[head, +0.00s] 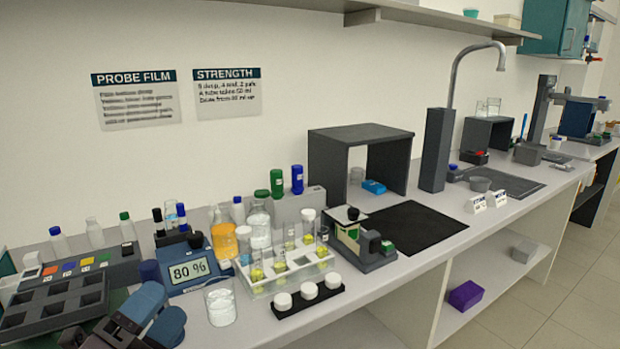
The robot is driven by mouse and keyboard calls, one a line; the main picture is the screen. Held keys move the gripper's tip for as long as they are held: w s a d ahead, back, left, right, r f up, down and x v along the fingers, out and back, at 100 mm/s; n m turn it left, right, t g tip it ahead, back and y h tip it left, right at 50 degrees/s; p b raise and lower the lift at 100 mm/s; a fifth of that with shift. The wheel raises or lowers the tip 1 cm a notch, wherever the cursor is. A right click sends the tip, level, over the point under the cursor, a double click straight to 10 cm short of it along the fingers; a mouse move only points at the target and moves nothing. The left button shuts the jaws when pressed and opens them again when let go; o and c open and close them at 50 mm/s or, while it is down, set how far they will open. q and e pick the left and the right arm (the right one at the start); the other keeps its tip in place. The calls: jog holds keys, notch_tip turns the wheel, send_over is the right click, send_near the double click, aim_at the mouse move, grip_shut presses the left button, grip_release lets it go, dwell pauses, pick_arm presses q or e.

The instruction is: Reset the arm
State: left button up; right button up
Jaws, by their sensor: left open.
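My left gripper (152,318) is at the lower left of the head view, with blue and dark parts, over the front of the bench. It is open, and I see nothing between its fingers. Its lower part is cut off by the frame edge. A dark tray with square wells (52,308) is to its left. A glass beaker with white contents (220,303) stands just to its right. My right gripper is not in view.
A display reading 80 % (190,272) stands behind the gripper. A white rack (287,274) of tubes with yellow liquid and a black strip of white caps (309,297) are further right. A black mat (420,228) is bare. A grey open box (345,135) stands behind it.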

pick_arm(q)
jog(key=s+a+f+n+g+y, duration=0.35)
jog(key=f+n+y, duration=0.25)
jog(key=f+n, duration=0.25)
jog(key=s+a+f+n+g+y, duration=0.3)
jog(key=a+f+n+y, duration=0.2)
jog(key=f+n, duration=0.35)
jog(key=s+f+n+g, duration=0.4)
jog(key=s+f+g, duration=0.2)
jog(key=s, duration=0.4)
jog(key=s+f+n+g, duration=0.4)
jog(key=s+f+g, duration=0.25)
jog(key=s, duration=0.25)
jog(key=w+f+m+t+h+p, duration=0.1)
jog(key=w+f+t, duration=0.5)
jog(key=w+t, duration=0.3)
jog(key=shift+w+d+f+t, duration=0.15)
jog(key=shift+d+f+t, duration=0.05)
jog(key=shift+d+t, duration=0.3)
